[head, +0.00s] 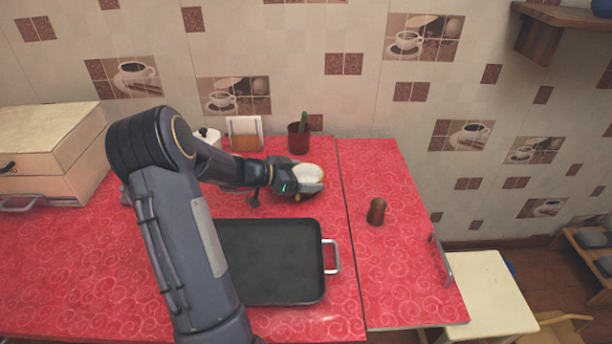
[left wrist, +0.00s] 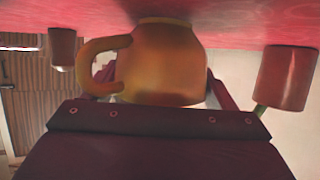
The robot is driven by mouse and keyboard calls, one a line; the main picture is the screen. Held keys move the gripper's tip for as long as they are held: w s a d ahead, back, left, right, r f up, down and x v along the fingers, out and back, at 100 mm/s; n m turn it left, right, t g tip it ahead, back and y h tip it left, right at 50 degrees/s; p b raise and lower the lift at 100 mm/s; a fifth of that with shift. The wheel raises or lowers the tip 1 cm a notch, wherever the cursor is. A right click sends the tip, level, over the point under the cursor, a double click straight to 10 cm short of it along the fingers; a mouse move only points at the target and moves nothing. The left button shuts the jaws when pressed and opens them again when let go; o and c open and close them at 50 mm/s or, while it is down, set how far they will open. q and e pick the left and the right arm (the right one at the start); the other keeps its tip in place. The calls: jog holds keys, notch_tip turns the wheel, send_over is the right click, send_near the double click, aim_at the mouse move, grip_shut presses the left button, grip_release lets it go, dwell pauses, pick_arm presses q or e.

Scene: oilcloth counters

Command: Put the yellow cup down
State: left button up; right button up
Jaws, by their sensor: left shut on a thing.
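The yellow cup (head: 309,172) is near the back of the red counter, with its pale inside facing up in the head view. My left gripper (head: 300,187) is shut on it. In the left wrist view, which looks upside down, the yellow cup (left wrist: 160,65) fills the middle, with its handle at the left. Its base is at or very close to the red counter surface (left wrist: 230,32); I cannot tell whether they touch. The fingers are partly hidden behind the cup. My right gripper is not in view.
A dark tray (head: 270,297) lies in front of the cup. A brown shaker (head: 377,211) stands to the right, past a counter seam. Behind are a red-brown pot (head: 298,140) with a green thing in it and a holder (head: 245,134). Bare counter lies around the shaker.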

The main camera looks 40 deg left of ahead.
pick_arm(q)
jog(key=shift+f+b, duration=0.15)
jog(key=shift+b, duration=0.2)
jog(key=o, duration=1.1)
